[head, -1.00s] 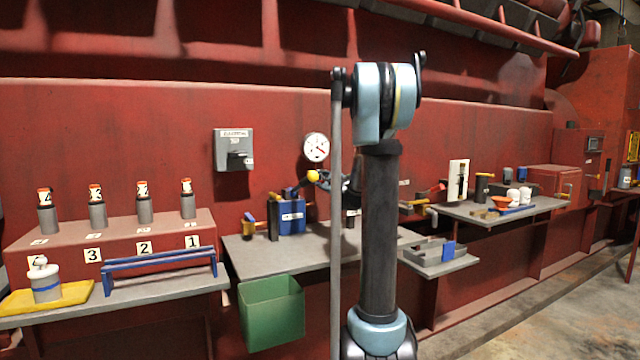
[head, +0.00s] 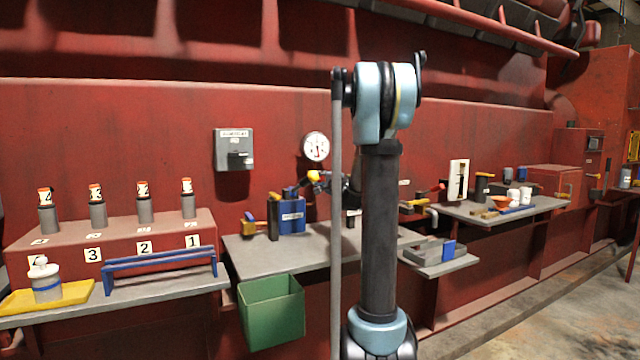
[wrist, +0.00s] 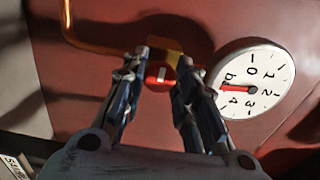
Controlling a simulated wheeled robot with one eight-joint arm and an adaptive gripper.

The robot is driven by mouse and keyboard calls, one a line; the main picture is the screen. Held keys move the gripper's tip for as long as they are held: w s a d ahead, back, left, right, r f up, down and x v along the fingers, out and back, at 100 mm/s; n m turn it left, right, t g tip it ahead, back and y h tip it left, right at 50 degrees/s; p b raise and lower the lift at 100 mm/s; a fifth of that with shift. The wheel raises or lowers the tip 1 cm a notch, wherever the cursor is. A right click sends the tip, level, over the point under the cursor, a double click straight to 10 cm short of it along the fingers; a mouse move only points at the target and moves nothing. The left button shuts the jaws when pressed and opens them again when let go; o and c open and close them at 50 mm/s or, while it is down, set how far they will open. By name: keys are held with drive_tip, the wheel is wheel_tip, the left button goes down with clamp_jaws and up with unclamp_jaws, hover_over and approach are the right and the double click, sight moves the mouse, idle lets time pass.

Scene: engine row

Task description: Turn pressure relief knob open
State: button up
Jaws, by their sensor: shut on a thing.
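The pressure relief knob (wrist: 152,82) is small and red with a pale mark, in front of a yellow fitting (wrist: 172,56) on the red wall in the wrist view. My gripper (wrist: 163,66) is shut on the knob, with one dark finger on each side. The fingers partly hide it. In the head view my gripper (head: 326,183) is at the wall by the yellow fitting (head: 313,176), mostly behind my arm; the red knob cannot be made out there. The round white pressure gauge (wrist: 252,90) is right of the knob, with its red needle pointing left.
A copper pipe (wrist: 82,42) runs along the wall to the fitting. In the head view the gauge (head: 316,146) hangs above my gripper. A blue block (head: 292,217) and yellow-handled parts stand on the grey shelf (head: 250,255) below. A green bin (head: 271,312) hangs in front.

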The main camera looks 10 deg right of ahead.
drive_tip(key=shift+s+a+f, duration=0.15)
drive_tip(key=shift+s, duration=0.05)
drive_tip(key=o, duration=1)
drive_tip(key=shift+w, duration=0.1)
drive_tip(key=shift+o, duration=0.2)
drive_tip(key=v, duration=1.2)
